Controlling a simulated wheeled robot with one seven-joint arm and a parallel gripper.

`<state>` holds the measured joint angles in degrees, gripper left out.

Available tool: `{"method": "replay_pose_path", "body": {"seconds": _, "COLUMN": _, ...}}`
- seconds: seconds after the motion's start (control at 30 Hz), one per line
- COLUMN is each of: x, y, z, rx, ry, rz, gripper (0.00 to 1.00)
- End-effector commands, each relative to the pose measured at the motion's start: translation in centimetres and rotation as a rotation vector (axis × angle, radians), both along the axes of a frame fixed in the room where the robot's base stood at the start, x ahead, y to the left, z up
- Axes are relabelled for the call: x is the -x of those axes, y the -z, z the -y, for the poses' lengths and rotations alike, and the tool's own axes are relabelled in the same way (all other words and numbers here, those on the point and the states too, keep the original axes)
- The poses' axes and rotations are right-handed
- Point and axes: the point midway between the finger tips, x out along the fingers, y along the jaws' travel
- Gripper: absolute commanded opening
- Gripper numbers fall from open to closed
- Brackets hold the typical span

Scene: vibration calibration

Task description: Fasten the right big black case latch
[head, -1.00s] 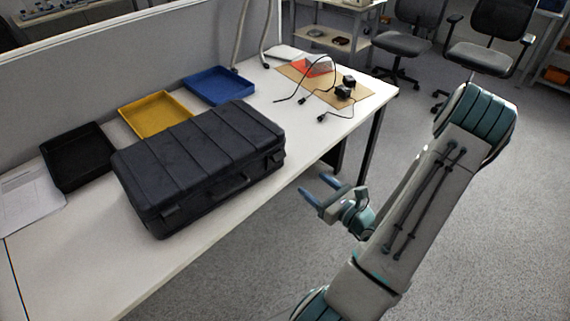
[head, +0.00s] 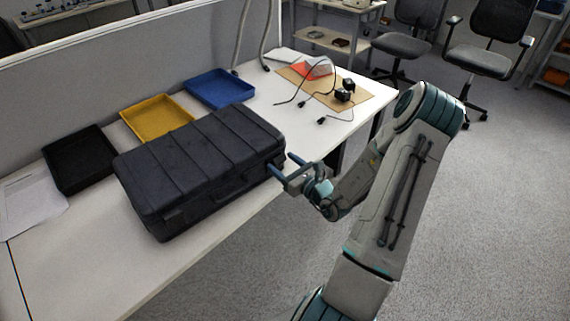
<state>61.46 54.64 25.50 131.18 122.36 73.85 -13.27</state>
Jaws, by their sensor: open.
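The big black case (head: 205,158) lies closed-looking on the white table, its long front side facing the table's front edge. Its right latch (head: 272,160) is on the front side near the right end; it is dark and small, and I cannot tell whether it is fastened. My gripper (head: 281,164) is open and empty, at the right end of the case's front side. Its fingers point left toward the case, close to the right latch. I cannot tell whether they touch it. The left latch (head: 172,213) shows low on the front side near the left end.
Black (head: 78,158), yellow (head: 157,116) and blue (head: 218,88) trays stand behind the case. Black adapters and cables (head: 343,92) lie on a brown board at the table's far right. The table's front left (head: 110,270) is bare.

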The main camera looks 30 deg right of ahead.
Motion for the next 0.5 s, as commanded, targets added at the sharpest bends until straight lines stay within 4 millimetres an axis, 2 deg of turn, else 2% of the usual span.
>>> {"method": "replay_pose_path", "body": {"seconds": 0.17, "x": -0.01, "y": 0.01, "z": -0.01, "rx": 0.000, "ry": 0.000, "rz": 0.000, "gripper": 0.64}}
{"method": "replay_pose_path", "body": {"seconds": 0.23, "x": -0.01, "y": 0.01, "z": -0.01, "rx": 0.000, "ry": 0.000, "rz": 0.000, "gripper": 0.50}}
{"method": "replay_pose_path", "body": {"seconds": 0.33, "x": 0.00, "y": 0.01, "z": -0.02, "rx": 0.000, "ry": 0.000, "rz": 0.000, "gripper": 0.22}}
{"method": "replay_pose_path", "body": {"seconds": 0.37, "x": 0.00, "y": 0.01, "z": -0.01, "rx": 0.000, "ry": 0.000, "rz": 0.000, "gripper": 0.19}}
{"method": "replay_pose_path", "body": {"seconds": 0.5, "x": 0.01, "y": -0.04, "z": -0.02, "rx": 0.000, "ry": -0.001, "rz": -0.001, "gripper": 0.19}}
